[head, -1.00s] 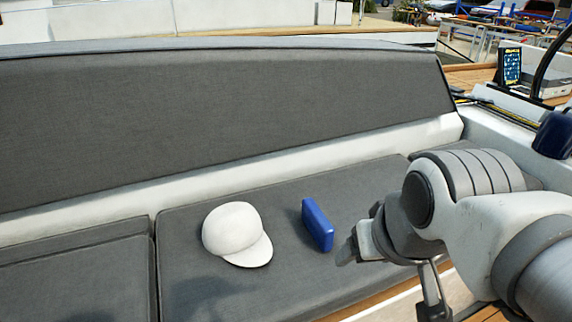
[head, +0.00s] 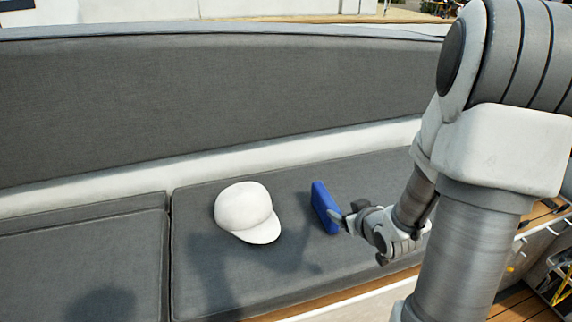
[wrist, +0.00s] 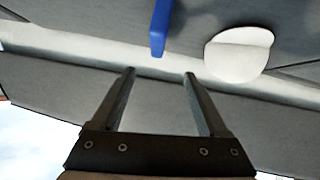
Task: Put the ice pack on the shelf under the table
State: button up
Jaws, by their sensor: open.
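The ice pack (head: 324,206) is a blue slab standing on edge on the grey seat cushion, right of a white cap. In the wrist view the ice pack (wrist: 160,27) shows at the top, beyond the fingertips and roughly in line with the gap between them. My gripper (head: 338,217) is at the ice pack's right side in the head view. In the wrist view my gripper (wrist: 160,72) has its two fingers apart with nothing between them. The table and its shelf are not recognisable in these views.
The white cap (head: 243,209) sits left of the ice pack on the same cushion (head: 200,285), and it also shows in the wrist view (wrist: 238,55). A grey backrest (head: 200,105) rises behind. The cushion left of the cap is clear.

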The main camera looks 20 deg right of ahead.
notch_tip(320, 180, down, 2)
jog(key=t+y+b, duration=0.1)
jog(key=t+b, duration=0.1)
jog(key=b, duration=0.2)
send_near(329, 200)
jog(key=shift+m, duration=0.4)
jog(key=x, duration=0.6)
jog(key=shift+w+a+f, duration=0.1)
jog(key=shift+a+f, duration=0.15)
jog(key=shift+a, duration=0.15)
jog(key=shift+d+b+x, duration=0.2)
jog(key=shift+b+x, duration=0.4)
jog(key=shift+x, duration=0.95)
jog(key=shift+d+b+x, duration=0.2)
jog(key=shift+b+x, duration=0.35)
jog(key=shift+x, duration=0.95)
jog(key=shift+r, duration=0.1)
grip_shut()
jog(key=shift+w, duration=0.1)
